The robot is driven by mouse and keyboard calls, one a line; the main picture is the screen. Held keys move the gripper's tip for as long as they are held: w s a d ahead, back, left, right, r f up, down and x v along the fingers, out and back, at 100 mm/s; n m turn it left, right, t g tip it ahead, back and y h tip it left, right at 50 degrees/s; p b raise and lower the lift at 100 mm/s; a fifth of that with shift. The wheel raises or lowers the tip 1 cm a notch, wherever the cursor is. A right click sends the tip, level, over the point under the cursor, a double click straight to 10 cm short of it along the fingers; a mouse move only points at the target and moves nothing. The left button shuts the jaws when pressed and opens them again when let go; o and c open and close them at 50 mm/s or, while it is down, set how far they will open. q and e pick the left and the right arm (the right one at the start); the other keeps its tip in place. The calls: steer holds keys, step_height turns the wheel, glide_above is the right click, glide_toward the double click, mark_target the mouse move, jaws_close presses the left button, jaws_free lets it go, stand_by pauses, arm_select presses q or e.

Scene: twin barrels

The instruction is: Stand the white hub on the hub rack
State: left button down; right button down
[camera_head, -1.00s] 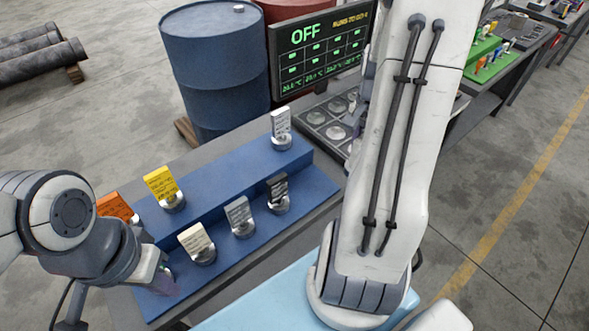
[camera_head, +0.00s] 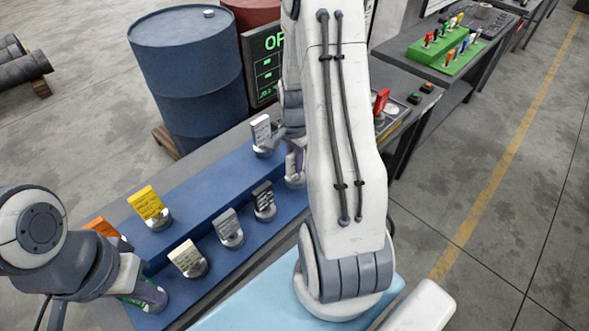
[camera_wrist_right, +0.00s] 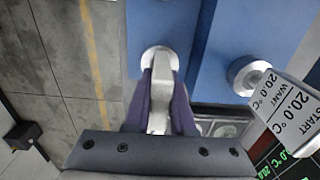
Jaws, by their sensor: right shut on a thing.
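A pale, whitish upright piece with a round silver base, which appears to be the white hub (camera_wrist_right: 160,103), is between the purple fingers of my right gripper (camera_wrist_right: 161,110). In the head view the white hub (camera_head: 295,176) is at the right end of the front step of the blue stepped rack (camera_head: 185,217). Its base looks level with the row there; I cannot tell if it touches. My right gripper (camera_head: 291,150) is shut on it, partly hidden by my arm. My left gripper (camera_head: 147,294) is at the rack's front left; its opening is unclear.
The rack also bears orange (camera_head: 101,227), yellow (camera_head: 147,203), white-tagged (camera_head: 261,131), cream (camera_head: 187,258), grey (camera_head: 227,224) and black (camera_head: 263,197) pieces. A blue barrel (camera_head: 192,80) and a screen (camera_head: 264,65) stand behind. My right arm hides part of the bench.

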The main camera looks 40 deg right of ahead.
step_height(320, 180, down, 4)
steer(key=shift+r+p, duration=0.25)
steer(key=shift+p, duration=0.2)
steer(key=shift+f, duration=0.1)
steer(key=shift+f, duration=0.2)
steer(key=c, duration=0.8)
jaws_free()
steer(key=shift+o, duration=0.2)
steer(key=shift+r, duration=0.1)
steer(key=shift+r, duration=0.25)
step_height(320, 180, up, 12)
steer(key=shift+f+b, duration=0.1)
steer(key=shift+b, duration=1)
